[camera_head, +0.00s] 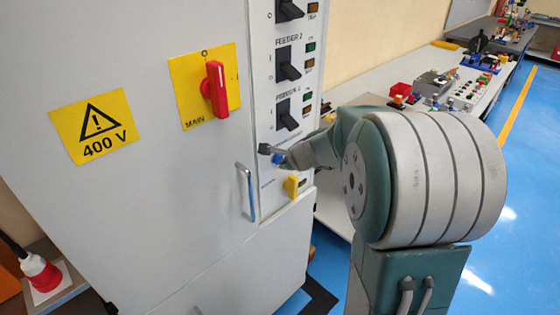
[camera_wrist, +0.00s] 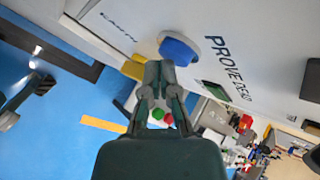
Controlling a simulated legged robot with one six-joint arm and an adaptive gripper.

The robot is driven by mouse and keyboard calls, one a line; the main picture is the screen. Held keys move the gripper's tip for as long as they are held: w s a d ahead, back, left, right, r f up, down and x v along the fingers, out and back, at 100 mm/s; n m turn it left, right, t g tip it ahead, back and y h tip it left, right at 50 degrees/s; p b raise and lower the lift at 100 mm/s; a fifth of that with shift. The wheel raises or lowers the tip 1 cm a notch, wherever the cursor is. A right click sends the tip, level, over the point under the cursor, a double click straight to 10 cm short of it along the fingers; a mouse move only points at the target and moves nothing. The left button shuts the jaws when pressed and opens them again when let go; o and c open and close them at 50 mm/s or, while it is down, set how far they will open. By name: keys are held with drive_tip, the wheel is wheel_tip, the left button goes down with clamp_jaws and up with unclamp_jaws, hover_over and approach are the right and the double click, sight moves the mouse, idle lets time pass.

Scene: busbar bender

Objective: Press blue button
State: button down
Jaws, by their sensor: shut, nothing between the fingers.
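The blue button (camera_head: 278,158) is on the narrow control panel of the grey cabinet, below the black feeder switches. In the wrist view the round blue button (camera_wrist: 180,48) stands out from the panel beside the printed word PROVE DEAD. My gripper (camera_wrist: 159,72) is shut and empty, with its tips just beside and below the button in that view. In the head view my gripper (camera_head: 270,150) is at the panel by the button and partly hides it. I cannot tell whether the tips touch it.
A yellow knob (camera_head: 291,186) sits just below the button; it also shows in the wrist view (camera_wrist: 133,68). A red main switch (camera_head: 216,88) and a metal handle (camera_head: 247,192) are to the left. A cluttered bench (camera_head: 440,100) stands behind my arm.

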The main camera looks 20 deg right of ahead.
drive_tip(key=shift+w, duration=0.1)
drive_tip(key=shift+w+a+r, duration=0.1)
drive_tip(key=shift+w+a, duration=0.05)
drive_tip(key=shift+w, duration=0.15)
drive_tip(key=shift+s, duration=0.1)
idle(0.4)
drive_tip(key=shift+s, duration=0.3)
drive_tip(key=s+d, duration=0.2)
drive_tip(key=s, duration=0.3)
drive_tip(key=shift+s, duration=0.35)
drive_tip(key=shift+d, duration=0.1)
idle(0.7)
